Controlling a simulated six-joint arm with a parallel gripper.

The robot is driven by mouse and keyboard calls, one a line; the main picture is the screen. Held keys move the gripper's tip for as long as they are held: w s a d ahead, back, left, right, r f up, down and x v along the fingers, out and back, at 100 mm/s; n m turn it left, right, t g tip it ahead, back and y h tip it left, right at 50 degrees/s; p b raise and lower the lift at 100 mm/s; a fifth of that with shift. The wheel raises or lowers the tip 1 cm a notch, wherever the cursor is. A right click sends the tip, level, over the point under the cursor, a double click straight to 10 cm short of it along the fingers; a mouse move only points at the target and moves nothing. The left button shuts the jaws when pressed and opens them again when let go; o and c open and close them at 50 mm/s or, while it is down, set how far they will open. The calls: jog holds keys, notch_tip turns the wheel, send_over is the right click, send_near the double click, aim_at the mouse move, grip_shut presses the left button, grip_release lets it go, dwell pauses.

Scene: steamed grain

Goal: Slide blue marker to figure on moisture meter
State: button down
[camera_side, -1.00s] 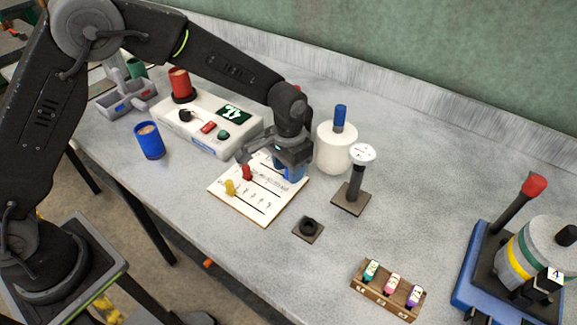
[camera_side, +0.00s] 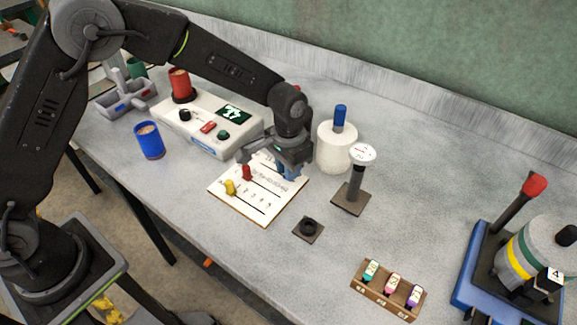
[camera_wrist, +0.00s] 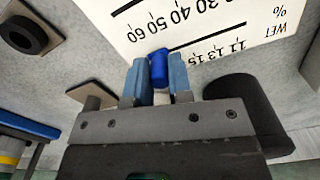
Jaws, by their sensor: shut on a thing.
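The blue marker (camera_wrist: 159,68) is held between the two blue-grey fingers of my gripper (camera_wrist: 160,78), which is shut on it. In the wrist view it stands at the scale line beside the figure 15, with 13 and 11 further right; it hides part of the row. My gripper (camera_side: 285,172) is over the back right part of the white scale board (camera_side: 236,201), and the marker is not clear there. A red marker (camera_side: 246,172) and a yellow marker (camera_side: 230,187) stand on the board's left part. The moisture meter (camera_side: 205,139) has a lit display (camera_side: 233,115), its figure hard to read.
A white jar (camera_side: 334,152) with a blue knob and a dial on a post (camera_side: 356,180) stand close right of my gripper. A black ring on a plate (camera_side: 308,229) lies in front. A blue cup (camera_side: 149,141) stands left.

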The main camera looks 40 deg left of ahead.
jog(key=shift+a, duration=0.6)
jog(key=c, duration=1)
grip_release()
jog(key=shift+c, duration=0.2)
jog(key=shift+r, duration=0.1)
notch_tip(320, 180, up, 14)
jog(key=s+a+r+n+t, duration=0.1)
jog(key=s+a+r+t, duration=0.2)
jog(key=s+a+r, duration=0.7)
jog(key=s+a+f+n+t, duration=0.1)
jog(key=s, duration=0.6)
jog(key=s+a+f+n+t, duration=0.1)
jog(key=s+a, duration=0.1)
jog(key=s, duration=0.5)
jog(key=shift+s+f+t, duration=0.2)
jog(key=shift+f+t, duration=0.1)
jog(key=shift+f, duration=0.1)
